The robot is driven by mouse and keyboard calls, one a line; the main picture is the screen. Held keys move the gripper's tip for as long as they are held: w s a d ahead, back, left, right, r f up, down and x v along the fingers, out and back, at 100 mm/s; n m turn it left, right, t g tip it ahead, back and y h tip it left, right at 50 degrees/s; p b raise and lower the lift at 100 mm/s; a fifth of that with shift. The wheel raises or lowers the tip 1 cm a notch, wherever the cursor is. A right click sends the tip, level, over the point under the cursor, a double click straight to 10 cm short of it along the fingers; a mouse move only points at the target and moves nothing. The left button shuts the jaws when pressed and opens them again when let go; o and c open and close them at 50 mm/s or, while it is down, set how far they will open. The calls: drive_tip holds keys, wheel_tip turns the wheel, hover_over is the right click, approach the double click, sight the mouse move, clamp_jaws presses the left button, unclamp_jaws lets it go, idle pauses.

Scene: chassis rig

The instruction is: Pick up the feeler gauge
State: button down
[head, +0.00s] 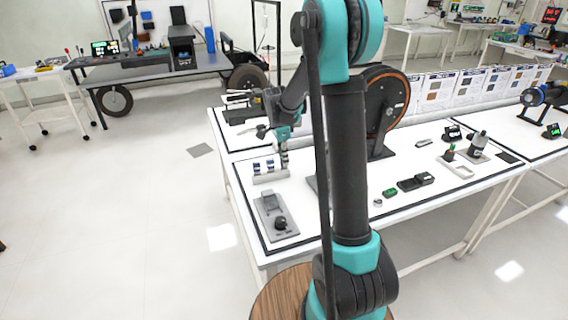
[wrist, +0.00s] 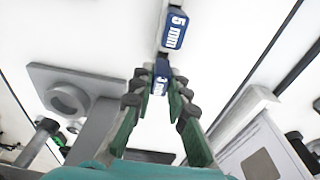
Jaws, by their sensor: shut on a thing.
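A feeler gauge with a blue label (wrist: 161,78), marked with what looks like "3 mm", sits between the fingertips of my gripper (wrist: 160,86) in the wrist view. My gripper is shut on it. Another blue-labelled gauge, marked "5 mm" (wrist: 175,29), stands just beyond the fingertips. In the head view, my gripper (head: 284,148) points down at the right end of a pale rack (head: 270,178). Blue-labelled gauges (head: 257,167) stand in the rack to its left. The held gauge is mostly hidden there, and I cannot tell whether it is clear of the rack.
A grey fixture with a dark knob (head: 279,222) lies at the table's front left. A large black-and-orange wheel (head: 387,100) stands behind my arm. The white tabletop (head: 330,238) has bare areas.

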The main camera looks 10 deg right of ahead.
drive_tip(key=shift+r, duration=0.1)
idle(0.3)
wheel_tip(320, 180, up, 20)
idle(0.6)
idle(1.1)
